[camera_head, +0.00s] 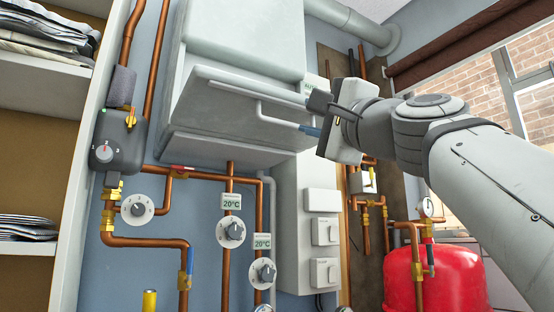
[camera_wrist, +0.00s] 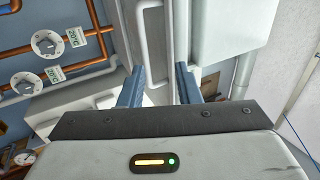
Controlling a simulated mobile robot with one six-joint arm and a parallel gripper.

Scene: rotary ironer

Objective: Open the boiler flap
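The boiler is a pale grey box (camera_head: 245,35) high on the wall in the head view. Its flap (camera_head: 225,105) is at the lower front, with a long edge and a thin bent bar handle (camera_head: 275,118). I cannot tell how far the flap stands open. My gripper (camera_head: 314,116) is at the right end of the handle. In the wrist view my gripper (camera_wrist: 160,86) has its two blue-grey fingers apart, with the handle (camera_wrist: 144,45) running between or just past them. Whether a finger touches it is unclear.
Copper pipes with dials (camera_head: 231,232) run below the boiler. A white switch box (camera_head: 308,215) stands beneath it at right. A red tank (camera_head: 440,280) is at lower right. Shelves with folded cloth (camera_head: 45,35) are at left. A window is at right.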

